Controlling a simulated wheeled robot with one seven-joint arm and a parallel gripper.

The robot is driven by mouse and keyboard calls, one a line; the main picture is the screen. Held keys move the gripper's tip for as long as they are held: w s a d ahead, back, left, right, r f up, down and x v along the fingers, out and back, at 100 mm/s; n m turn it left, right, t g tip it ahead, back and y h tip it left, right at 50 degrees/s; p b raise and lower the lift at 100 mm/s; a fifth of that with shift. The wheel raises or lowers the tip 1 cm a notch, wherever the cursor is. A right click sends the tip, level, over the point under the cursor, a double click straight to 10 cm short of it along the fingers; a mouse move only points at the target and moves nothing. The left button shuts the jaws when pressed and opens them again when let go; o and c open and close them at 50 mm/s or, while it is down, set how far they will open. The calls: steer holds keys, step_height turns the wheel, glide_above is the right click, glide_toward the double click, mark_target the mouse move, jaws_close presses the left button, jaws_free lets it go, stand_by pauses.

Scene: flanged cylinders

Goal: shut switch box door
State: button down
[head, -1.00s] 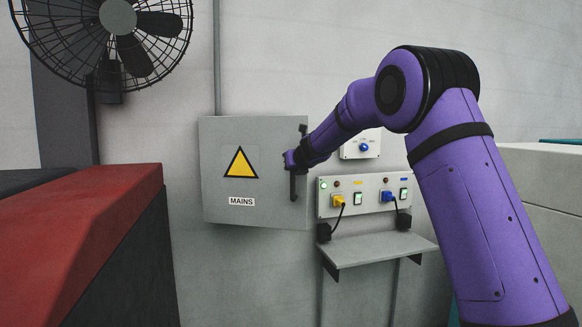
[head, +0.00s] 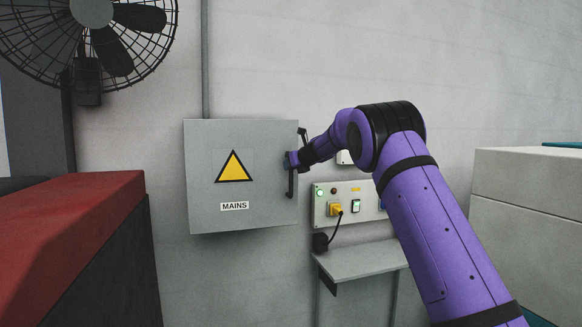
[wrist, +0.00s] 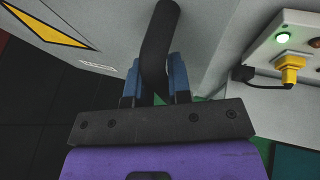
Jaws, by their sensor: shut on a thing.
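The switch box door (head: 210,195) is a grey panel with a yellow warning triangle and a MAINS label, on the wall in the head view. Its face fills the upper left of the wrist view (wrist: 110,25). The door looks nearly flush with the box; any remaining gap is too small to tell. A black bar handle (head: 291,184) stands upright at its right edge. My gripper (head: 291,160) is at the handle. In the wrist view, the blue fingers of my gripper (wrist: 156,80) are closed around the dark handle bar (wrist: 160,35).
A socket panel (head: 322,212) with a yellow plug and cord is right of the box, above a grey shelf (head: 360,259). A red-topped block (head: 75,215) stands at the left front. A fan (head: 92,30) hangs upper left. A pale cabinet (head: 525,190) stands right.

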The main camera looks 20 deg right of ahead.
steer(key=shift+w, duration=0.35)
steer(key=c, duration=1.1)
jaws_free()
steer(key=shift+o, duration=0.2)
steer(key=v, duration=1.1)
steer(key=shift+w, duration=0.1)
